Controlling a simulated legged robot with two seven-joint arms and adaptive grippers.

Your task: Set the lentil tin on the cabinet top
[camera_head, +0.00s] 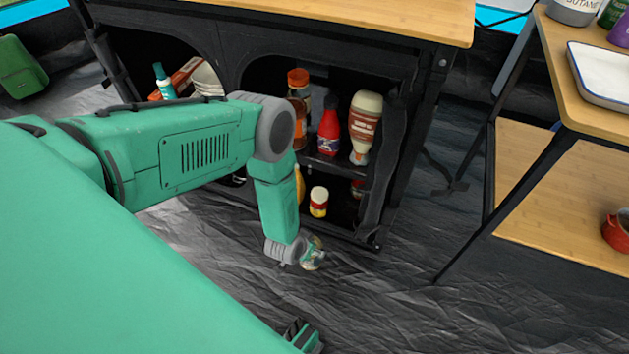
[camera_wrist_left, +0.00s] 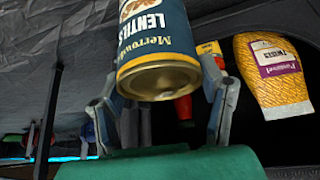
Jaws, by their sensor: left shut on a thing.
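The lentil tin has a dark blue and cream label with a tan metal end. In the left wrist view the tin (camera_wrist_left: 158,50) sits between the two fingers of my left gripper (camera_wrist_left: 163,88), its lettering upside down. In the head view the tin (camera_head: 314,254) shows small and partly hidden at the end of my left gripper (camera_head: 300,254), low in front of the cabinet's open shelves. The cabinet top (camera_head: 390,14) is a light wooden board at the upper edge, well above the tin. My right gripper cannot be made out.
A pasta bag (camera_wrist_left: 272,75) is near my left gripper. A wooden shelf unit (camera_head: 560,190) with a white tray (camera_head: 602,72) stands right. The visible cabinet top is bare.

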